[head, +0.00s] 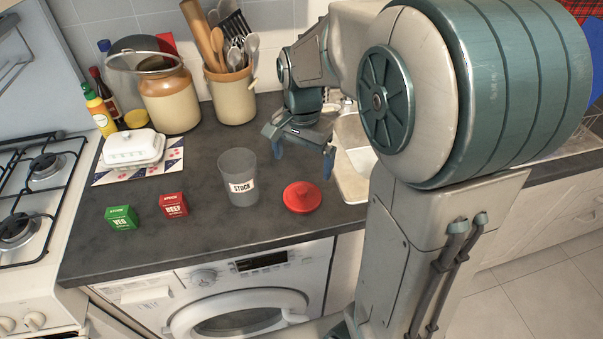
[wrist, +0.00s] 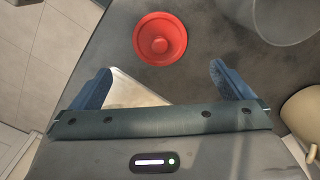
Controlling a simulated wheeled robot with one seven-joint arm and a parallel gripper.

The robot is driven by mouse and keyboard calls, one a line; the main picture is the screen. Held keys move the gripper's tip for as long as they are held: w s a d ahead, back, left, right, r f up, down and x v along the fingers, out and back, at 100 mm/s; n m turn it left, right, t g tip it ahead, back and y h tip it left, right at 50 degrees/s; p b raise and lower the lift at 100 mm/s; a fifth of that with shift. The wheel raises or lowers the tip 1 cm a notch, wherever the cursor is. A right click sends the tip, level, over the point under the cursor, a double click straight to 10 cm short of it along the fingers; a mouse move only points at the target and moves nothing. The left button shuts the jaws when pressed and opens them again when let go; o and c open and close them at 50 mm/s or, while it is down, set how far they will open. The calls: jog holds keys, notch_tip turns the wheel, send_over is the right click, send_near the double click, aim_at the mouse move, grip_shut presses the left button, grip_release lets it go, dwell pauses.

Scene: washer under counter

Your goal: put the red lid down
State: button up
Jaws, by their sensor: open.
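The red lid (head: 302,197) lies on the dark counter with its knob up, just right of the stock jar. It also shows at the top of the wrist view (wrist: 160,39), beyond the fingertips. The stock jar (head: 239,178) is clear grey with a "STOCK" label and stands upright without a lid; part of it shows at the top right of the wrist view (wrist: 268,15). My gripper (head: 304,148) is open and empty, above the counter behind the lid and apart from it. Its two blue fingers (wrist: 162,80) are spread wide in the wrist view.
A green veg box (head: 122,218) and a red beef box (head: 173,205) stand left of the jar. A butter dish (head: 133,147), crocks and bottles are behind. The sink (head: 350,160) is right of the lid. Bare counter (head: 200,235) lies in front.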

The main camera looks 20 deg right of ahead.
jog(key=s+r+n+t, duration=0.2)
jog(key=s+n, duration=0.7)
jog(key=s, duration=0.5)
jog(key=shift+s+t, duration=0.15)
jog(key=shift+t, duration=0.35)
